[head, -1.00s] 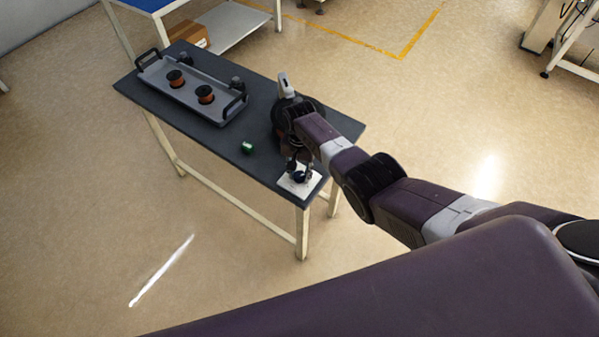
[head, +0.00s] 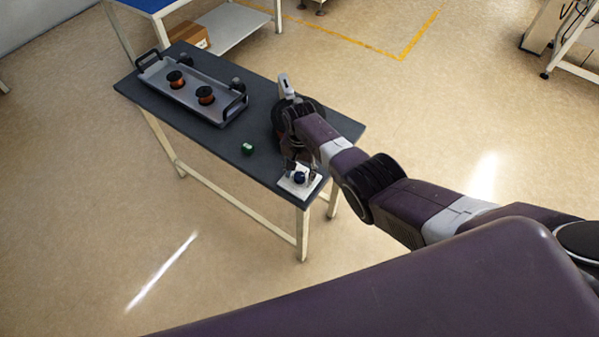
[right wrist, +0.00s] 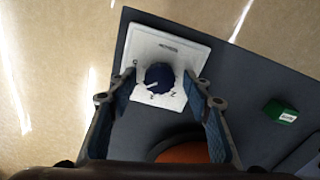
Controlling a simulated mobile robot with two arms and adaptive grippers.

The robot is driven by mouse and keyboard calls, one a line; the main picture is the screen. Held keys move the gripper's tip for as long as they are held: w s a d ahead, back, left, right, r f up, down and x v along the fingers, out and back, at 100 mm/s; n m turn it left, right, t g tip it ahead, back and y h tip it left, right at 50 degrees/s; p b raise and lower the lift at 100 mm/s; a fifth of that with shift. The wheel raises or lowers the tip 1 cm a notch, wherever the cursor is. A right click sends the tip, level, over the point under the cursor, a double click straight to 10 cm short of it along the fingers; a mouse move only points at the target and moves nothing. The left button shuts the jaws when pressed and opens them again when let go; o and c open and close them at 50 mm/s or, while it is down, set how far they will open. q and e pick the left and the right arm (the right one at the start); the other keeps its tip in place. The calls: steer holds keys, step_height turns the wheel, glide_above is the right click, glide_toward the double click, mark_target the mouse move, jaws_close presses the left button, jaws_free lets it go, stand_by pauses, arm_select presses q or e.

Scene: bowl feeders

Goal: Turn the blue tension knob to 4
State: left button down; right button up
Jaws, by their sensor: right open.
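The blue tension knob (right wrist: 159,77) sits on a white square plate (right wrist: 170,47) with dark printing. The knob and the plate (head: 289,188) also show in the head view, at the near right end of the dark table. A pale pointer mark on the knob faces the lower left in the right wrist view. Some scale marks show around it, too small to read surely. My right gripper (right wrist: 160,83) is open, with one finger on each side of the knob and gaps between. In the head view, my right gripper (head: 300,168) is just behind the knob. My left gripper is out of view.
A green block (head: 247,148) lies on the table (head: 215,140) left of the plate. A grey tray (head: 222,119) with copper spools stands at the far left. A dark round device (head: 318,108) is behind my right gripper. The table's edge is close to the plate.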

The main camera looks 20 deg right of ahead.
mark_target(300, 176)
step_height(300, 176, up, 12)
stand_by(0.6)
stand_by(0.5)
